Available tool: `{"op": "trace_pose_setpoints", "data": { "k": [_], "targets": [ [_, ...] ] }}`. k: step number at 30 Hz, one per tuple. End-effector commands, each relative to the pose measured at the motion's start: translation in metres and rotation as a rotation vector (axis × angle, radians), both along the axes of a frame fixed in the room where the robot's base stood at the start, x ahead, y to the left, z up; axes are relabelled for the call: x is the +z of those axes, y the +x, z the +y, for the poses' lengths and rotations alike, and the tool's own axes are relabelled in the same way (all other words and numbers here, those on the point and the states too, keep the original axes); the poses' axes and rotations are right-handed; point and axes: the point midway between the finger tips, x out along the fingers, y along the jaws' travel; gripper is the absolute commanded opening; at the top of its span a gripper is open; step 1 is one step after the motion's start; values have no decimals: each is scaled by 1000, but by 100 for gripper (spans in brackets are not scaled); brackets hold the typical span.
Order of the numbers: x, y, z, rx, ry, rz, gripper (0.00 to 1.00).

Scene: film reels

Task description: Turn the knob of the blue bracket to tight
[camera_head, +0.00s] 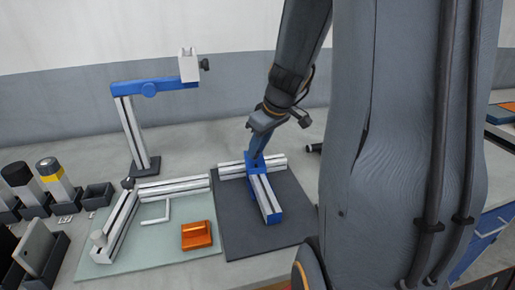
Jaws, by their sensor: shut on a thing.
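A blue bracket (251,165) sits where two silver profiles meet in a T on the dark mat (290,222). I cannot tell how far the knob is turned.
A blue-armed stand (152,88) rises at the back left. A pale green mat (190,245) holds an L-shaped profile frame (170,187) and an orange block (197,235). Several bottles and trays stand far left. My arm covers the right side.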

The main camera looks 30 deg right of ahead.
Motion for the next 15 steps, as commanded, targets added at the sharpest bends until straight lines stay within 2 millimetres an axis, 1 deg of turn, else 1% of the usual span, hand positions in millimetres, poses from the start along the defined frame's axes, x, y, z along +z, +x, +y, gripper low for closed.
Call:
{"op": "trace_pose_setpoints", "data": {
  "k": [6, 15],
  "targets": [
    [1, 0, 1, -58, -1, -1, 0],
    [1, 0, 1, -75, 0, -1, 0]
  ]
}}
